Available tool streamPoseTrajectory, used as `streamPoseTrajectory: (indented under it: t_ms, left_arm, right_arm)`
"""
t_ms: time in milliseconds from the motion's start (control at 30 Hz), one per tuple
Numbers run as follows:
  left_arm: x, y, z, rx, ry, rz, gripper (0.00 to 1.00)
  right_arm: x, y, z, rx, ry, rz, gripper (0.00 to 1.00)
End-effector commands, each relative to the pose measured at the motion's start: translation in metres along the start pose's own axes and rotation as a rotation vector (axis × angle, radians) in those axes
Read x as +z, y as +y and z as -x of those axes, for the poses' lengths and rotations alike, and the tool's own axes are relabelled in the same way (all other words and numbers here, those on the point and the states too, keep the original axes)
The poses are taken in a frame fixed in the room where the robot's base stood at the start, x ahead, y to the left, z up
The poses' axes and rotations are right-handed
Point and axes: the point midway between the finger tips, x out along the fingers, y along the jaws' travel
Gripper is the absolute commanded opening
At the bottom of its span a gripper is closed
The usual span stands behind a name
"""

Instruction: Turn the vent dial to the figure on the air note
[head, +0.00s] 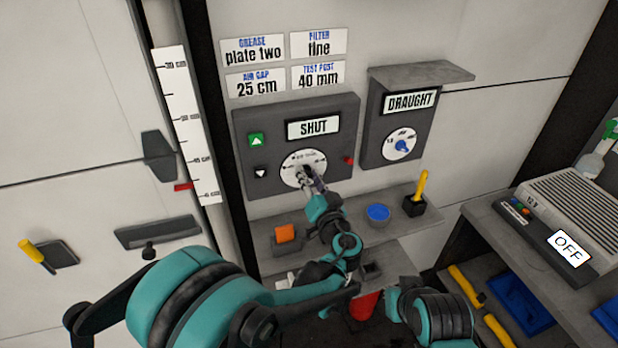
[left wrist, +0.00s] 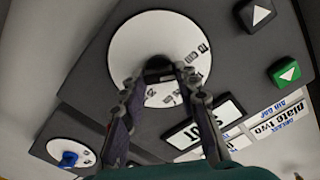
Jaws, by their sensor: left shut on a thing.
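The white round dial (head: 293,170) with a dark centre knob is on a grey wall panel (head: 345,115) whose display (head: 313,127) reads SHUT. The air note (head: 255,83) above the panel reads "AIR GAP 25 cm". My left gripper (head: 306,174) is at the dial's middle. In the left wrist view, the fingers of my left gripper (left wrist: 158,78) are shut on the dark knob (left wrist: 158,63), in front of the white dial face (left wrist: 130,45). The gripper hides part of the dial's markings, and the rest are too small to read surely. My right gripper does not show.
A DRAUGHT panel (head: 425,125) with a blue-knobbed dial (head: 402,146) is at right, under a small ledge. A bench unit (head: 555,215) reads OFF.

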Motion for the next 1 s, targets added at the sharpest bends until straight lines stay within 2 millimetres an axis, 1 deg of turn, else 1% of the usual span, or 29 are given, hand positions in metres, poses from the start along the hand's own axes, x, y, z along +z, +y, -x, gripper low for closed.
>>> streamPoseTrajectory:
  t_ms: [1000]
  left_arm:
    - [0.0015,0.0029,0.0001,0.001,0.0,-0.952,0.02]
  right_arm:
    - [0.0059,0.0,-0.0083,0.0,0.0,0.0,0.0]
